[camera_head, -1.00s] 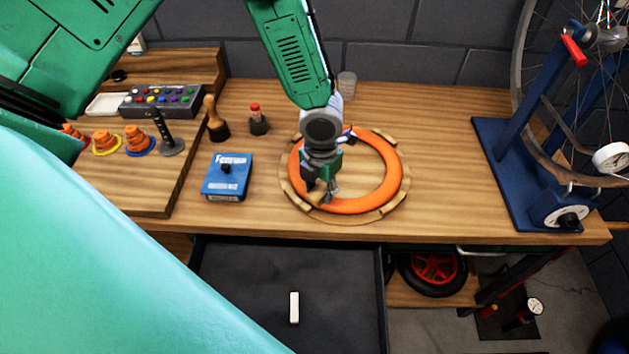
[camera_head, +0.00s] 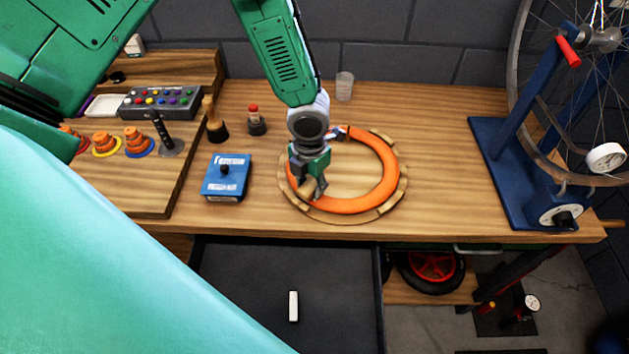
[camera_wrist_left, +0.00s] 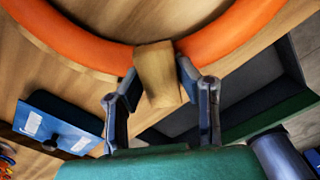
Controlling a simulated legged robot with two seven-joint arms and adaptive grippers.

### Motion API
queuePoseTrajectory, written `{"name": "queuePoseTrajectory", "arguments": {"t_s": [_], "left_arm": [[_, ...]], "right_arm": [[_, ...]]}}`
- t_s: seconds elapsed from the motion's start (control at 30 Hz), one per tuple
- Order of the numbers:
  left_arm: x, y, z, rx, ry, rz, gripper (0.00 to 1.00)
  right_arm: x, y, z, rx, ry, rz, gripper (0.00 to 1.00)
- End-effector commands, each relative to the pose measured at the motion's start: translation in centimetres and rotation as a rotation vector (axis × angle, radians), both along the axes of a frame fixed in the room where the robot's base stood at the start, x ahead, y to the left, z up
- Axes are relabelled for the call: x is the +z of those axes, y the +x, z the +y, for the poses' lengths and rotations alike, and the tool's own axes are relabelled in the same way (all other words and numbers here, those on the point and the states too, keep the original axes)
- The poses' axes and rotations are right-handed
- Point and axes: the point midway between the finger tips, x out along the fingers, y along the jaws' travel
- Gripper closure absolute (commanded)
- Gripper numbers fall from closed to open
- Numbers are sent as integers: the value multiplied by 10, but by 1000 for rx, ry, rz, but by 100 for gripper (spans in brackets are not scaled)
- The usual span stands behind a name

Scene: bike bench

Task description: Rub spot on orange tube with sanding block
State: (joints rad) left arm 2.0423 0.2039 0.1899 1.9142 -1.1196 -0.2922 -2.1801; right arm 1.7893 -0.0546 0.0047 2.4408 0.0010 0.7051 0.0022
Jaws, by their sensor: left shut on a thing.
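The orange tube (camera_head: 378,190) lies as a ring on a round wooden holder (camera_head: 372,214) with raised blocks along its rim. My left gripper (camera_head: 312,188) is over the tube's front left part. In the left wrist view the gripper (camera_wrist_left: 160,95) is shut on a tan sanding block (camera_wrist_left: 157,75). The block's far end overlaps the orange tube (camera_wrist_left: 85,45); whether it presses on it I cannot tell. The block covers that stretch of tube, and I see no spot there. My right gripper is not in view.
A blue box (camera_head: 227,178) stands left of the ring, with a red-capped bottle (camera_head: 257,121) and a brush (camera_head: 213,120) behind it. A clear cup (camera_head: 344,86) is at the back. An open drawer (camera_head: 250,275) holds a white stick (camera_head: 293,306). A blue wheel stand (camera_head: 510,180) is right.

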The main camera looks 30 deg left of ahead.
Motion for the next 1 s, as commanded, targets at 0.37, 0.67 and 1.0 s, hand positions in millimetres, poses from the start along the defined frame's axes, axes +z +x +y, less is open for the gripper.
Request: {"name": "queuePoseTrajectory", "arguments": {"t_s": [0.37, 0.67, 1.0], "left_arm": [[-1, 0, 9, 1, 1, 1, 95], [-1, 0, 6, 0, 2, 2, 95], [0, -1, -10, -1, -1, 2, 95]], "right_arm": [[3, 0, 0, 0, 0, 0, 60], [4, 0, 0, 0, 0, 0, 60], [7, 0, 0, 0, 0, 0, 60]]}}
